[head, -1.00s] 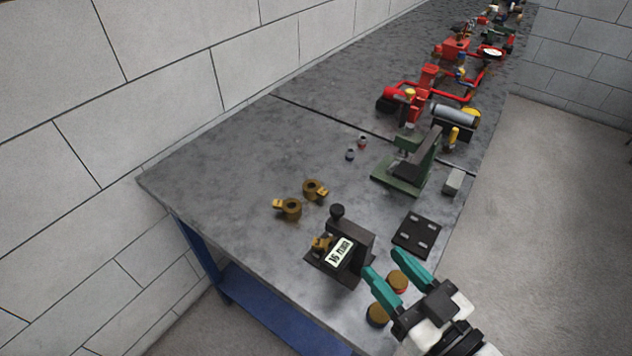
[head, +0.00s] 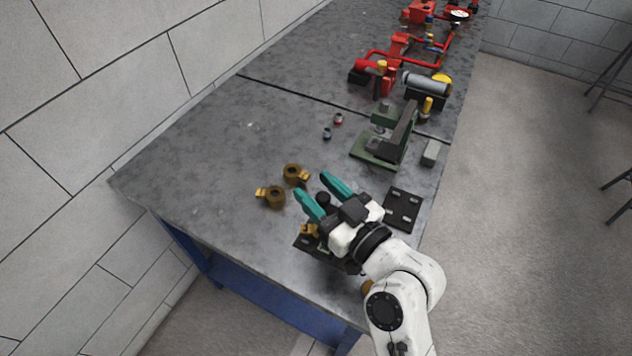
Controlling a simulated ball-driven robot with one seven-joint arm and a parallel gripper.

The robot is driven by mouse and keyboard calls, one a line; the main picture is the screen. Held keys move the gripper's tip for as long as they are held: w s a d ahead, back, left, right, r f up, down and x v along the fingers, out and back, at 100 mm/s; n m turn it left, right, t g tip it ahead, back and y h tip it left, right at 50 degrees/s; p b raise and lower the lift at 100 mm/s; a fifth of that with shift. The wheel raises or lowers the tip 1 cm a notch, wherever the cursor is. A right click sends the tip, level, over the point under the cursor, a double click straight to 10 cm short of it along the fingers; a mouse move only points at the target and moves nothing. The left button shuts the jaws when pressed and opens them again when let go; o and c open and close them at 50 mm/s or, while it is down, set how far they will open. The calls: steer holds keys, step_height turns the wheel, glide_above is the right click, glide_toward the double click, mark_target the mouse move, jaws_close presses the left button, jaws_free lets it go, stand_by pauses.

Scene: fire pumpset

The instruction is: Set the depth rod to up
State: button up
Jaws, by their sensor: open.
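No part is clearly labelled as the depth rod, and I cannot tell its position. The black stand (head: 308,248), with a black knob (head: 323,199) on top, is near the front of the bench and mostly hidden under my gripper and arm. My gripper (head: 322,190) is open, with its two teal fingers pointing to the upper left. The knob shows between the fingers in the picture; I cannot tell whether they touch it. A green fixture (head: 376,154) with a dark slanted arm stands farther back, apart from my gripper.
Two brass fittings (head: 271,196) lie left of my gripper. A black slotted plate (head: 403,208) is on its right, near the bench edge. Two small parts (head: 327,133) and a grey block (head: 431,152) lie farther back. Red pipework (head: 398,48) fills the far bench. The bench's left part is clear.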

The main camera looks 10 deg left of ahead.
steer(key=shift+w+a, duration=0.25)
steer(key=shift+a, duration=0.1)
jaws_close()
stand_by(0.3)
